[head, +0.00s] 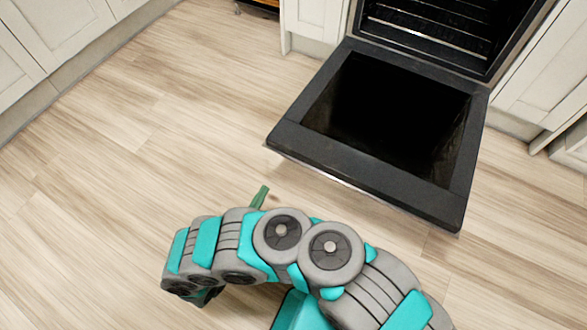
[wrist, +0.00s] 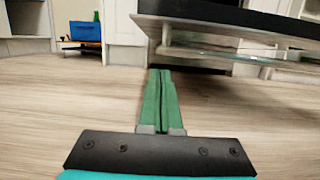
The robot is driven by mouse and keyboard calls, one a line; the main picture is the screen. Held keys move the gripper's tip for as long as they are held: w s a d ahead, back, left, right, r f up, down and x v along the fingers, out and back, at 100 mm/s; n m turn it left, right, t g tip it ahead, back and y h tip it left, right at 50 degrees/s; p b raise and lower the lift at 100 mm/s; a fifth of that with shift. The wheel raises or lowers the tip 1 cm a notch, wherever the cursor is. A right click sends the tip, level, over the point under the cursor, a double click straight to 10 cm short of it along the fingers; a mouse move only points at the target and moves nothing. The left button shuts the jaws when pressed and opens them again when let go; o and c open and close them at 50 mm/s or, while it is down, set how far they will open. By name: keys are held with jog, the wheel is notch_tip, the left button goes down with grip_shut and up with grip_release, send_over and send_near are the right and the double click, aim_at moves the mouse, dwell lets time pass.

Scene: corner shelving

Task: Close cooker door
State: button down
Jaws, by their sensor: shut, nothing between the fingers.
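The cooker door (head: 290,140) is open in the head view, folded down flat in front of the oven, with a dark frame and a black inner panel. The oven cavity (head: 425,35) with its racks shows behind it. My gripper (head: 262,192) is below and left of the door's near left corner, apart from it; only a green finger shows past my arm. In the wrist view my gripper (wrist: 160,75) has its green fingers together and empty, low over the floor. The door's edge (wrist: 215,15) is above and to the right of the fingers, with a glass panel under it.
White cabinets (head: 315,20) flank the oven, and more white cabinets (head: 50,35) line the left wall. A blue box (wrist: 85,30) sits on a low shelf at far left in the wrist view. The wooden floor (head: 150,120) left of the door is clear.

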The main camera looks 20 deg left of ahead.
jog(key=w+r+b, duration=0.1)
jog(key=w+r, duration=0.5)
jog(key=w, duration=0.3)
jog(key=shift+w+d, duration=0.4)
jog(key=shift+r, duration=0.2)
